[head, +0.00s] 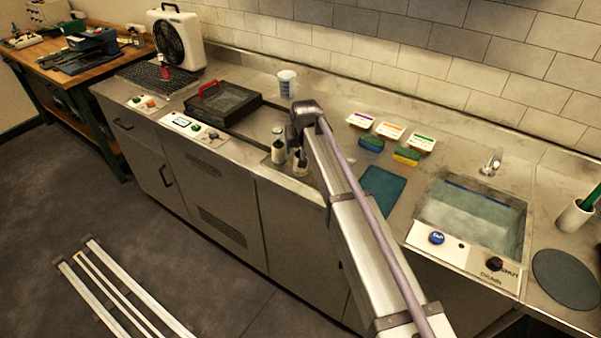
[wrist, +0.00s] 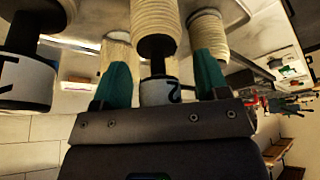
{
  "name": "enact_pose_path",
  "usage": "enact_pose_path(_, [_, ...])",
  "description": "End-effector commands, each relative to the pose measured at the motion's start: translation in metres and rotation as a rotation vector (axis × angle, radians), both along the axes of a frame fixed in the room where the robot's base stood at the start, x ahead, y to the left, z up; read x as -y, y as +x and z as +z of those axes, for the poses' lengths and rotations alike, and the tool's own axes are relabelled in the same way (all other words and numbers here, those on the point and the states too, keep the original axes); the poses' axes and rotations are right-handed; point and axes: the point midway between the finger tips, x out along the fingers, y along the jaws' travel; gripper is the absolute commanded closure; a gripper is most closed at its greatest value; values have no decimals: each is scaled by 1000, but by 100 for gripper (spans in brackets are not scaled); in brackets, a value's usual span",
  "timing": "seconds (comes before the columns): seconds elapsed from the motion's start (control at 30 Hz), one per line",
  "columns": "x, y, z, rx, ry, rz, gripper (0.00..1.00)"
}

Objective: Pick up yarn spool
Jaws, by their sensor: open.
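Several cream yarn spools with black collars and white labels show in the wrist view. The middle spool (wrist: 155,25) lines up with the gap of my gripper (wrist: 160,85), whose two teal fingers are apart. Its labelled end shows between them; I cannot tell whether they touch it. A second spool (wrist: 28,80) is at the left with a dark letter on its label. Other cream spools stand behind the fingers, partly hidden. In the head view, a pale spool (head: 278,152) stands at the counter's front edge, beside my gripper, which my arm partly hides.
Sponges (head: 371,144) and coloured cards (head: 391,131) lie to the right, with a teal mat (head: 381,191) and a water-filled sink (head: 471,217) beyond.

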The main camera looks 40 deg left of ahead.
Motion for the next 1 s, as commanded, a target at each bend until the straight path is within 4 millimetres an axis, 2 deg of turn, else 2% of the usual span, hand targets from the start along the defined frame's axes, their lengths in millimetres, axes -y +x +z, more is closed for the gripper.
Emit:
enact_pose_path(0.03, [-2,2,-10,0,0,0,32])
enact_pose_path(0.23, [-2,2,-5,0,0,0,32])
enact_pose_path(0.9, [-2,2,-5,0,0,0,96])
enact_pose_path(1.0, [-2,2,-5,0,0,0,100])
